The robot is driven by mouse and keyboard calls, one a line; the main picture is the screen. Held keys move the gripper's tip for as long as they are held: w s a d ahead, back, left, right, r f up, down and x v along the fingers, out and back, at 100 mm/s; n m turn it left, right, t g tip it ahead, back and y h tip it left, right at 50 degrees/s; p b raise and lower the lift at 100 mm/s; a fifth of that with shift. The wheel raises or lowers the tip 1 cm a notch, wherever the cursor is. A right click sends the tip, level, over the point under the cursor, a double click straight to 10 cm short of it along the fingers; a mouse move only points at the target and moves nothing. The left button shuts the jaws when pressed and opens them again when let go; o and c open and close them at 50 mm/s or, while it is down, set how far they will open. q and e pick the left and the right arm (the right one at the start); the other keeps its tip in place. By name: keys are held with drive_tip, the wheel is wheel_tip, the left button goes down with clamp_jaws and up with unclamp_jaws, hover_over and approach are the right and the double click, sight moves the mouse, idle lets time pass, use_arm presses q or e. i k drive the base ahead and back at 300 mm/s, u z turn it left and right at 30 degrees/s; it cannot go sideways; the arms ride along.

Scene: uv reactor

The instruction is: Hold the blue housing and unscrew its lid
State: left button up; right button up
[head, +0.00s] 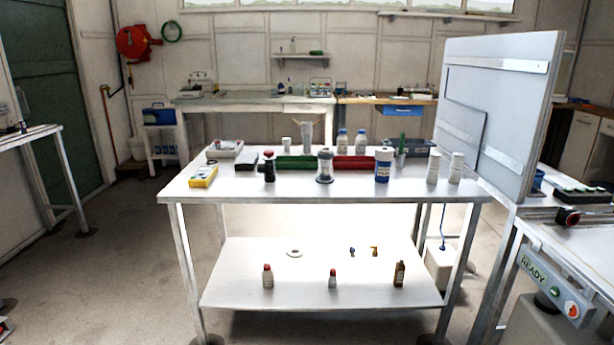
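An upright blue cylinder with a white band and a pale top (383,166) stands on the table (320,188), right of the middle. It is the thing that best matches the blue housing with its lid; its top appears to be on, but the seam is too small to make out. Nothing touches it that I can see. Neither of my grippers is in view.
A clear-bodied canister (324,166) and a dark valve-like part (269,167) stand left of it. White cylinders (433,167) stand to its right. Behind are a red bin (357,162) and a green bin (296,162). A large upright panel (510,110) rises at the right. The table's front strip is clear.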

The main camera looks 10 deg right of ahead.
sight(382, 168)
drive_tip(key=u, duration=0.55)
drive_tip(key=i, duration=0.95)
drive_tip(key=z, duration=0.7)
drive_tip(key=i, duration=1.05)
drive_tip(key=z, duration=1)
